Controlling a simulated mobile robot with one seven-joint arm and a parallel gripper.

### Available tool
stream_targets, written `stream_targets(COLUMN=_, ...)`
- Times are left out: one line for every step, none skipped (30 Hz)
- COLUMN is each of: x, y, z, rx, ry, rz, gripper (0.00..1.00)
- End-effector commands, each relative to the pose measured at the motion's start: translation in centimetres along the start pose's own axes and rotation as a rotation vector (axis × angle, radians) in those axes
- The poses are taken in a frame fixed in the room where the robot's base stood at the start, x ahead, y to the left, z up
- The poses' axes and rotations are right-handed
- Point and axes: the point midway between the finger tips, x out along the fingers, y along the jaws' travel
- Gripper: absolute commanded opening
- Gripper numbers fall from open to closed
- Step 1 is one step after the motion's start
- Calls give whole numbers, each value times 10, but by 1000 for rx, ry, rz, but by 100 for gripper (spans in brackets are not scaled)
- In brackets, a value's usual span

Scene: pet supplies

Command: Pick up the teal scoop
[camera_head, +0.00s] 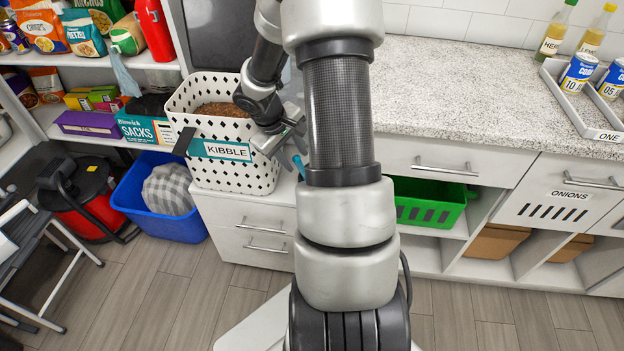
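A small teal piece (299,166), which looks like part of the teal scoop, shows on the counter just right of the white kibble bin. The rest of it is hidden behind my arm. My gripper (285,143) is low at the bin's right side, just above and left of the teal piece. It is small and partly covered by my own arm, so I cannot tell how far its fingers are apart or whether they touch the teal piece.
The perforated white bin (234,179), labelled KIBBLE and holding brown kibble (222,109), stands close to my gripper. A dark upright panel (222,35) is behind it. The speckled counter (455,100) at right is largely clear, with a can tray (566,98) at its far end.

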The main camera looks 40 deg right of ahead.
Motion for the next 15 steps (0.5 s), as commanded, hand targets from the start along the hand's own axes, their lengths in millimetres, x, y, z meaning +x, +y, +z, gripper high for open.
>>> stream_targets(x=13, y=-1, z=1, rx=2, ry=-2, rz=-2, gripper=37)
stream_targets(x=17, y=-1, z=0, rx=2, ry=-2, rz=-2, gripper=37)
stream_targets(x=21, y=-1, z=0, rx=1, ry=-1, rz=0, gripper=37)
stream_targets(x=24, y=-1, z=0, rx=0, ry=-1, rz=-1, gripper=37)
stream_targets(x=26, y=-1, z=0, rx=0, ry=-1, rz=-1, gripper=37)
stream_targets(x=28, y=0, z=0, rx=0, ry=-1, rz=0, gripper=37)
stream_targets(x=30, y=0, z=0, rx=0, ry=-1, rz=0, gripper=37)
stream_targets(x=31, y=0, z=0, rx=0, ry=-1, rz=0, gripper=37)
stream_targets(x=33, y=0, z=0, rx=1, ry=-1, rz=0, gripper=37)
stream_targets(x=36, y=0, z=0, rx=2, ry=-1, rz=0, gripper=37)
stream_targets(x=40, y=0, z=1, rx=2, ry=-2, rz=-1, gripper=37)
stream_targets(x=46, y=0, z=1, rx=1, ry=-2, rz=-1, gripper=37)
stream_targets(x=52, y=-1, z=0, rx=1, ry=-2, rz=-2, gripper=37)
stream_targets(x=57, y=-1, z=0, rx=2, ry=-2, rz=-2, gripper=37)
stream_targets(x=63, y=0, z=0, rx=2, ry=-2, rz=-2, gripper=37)
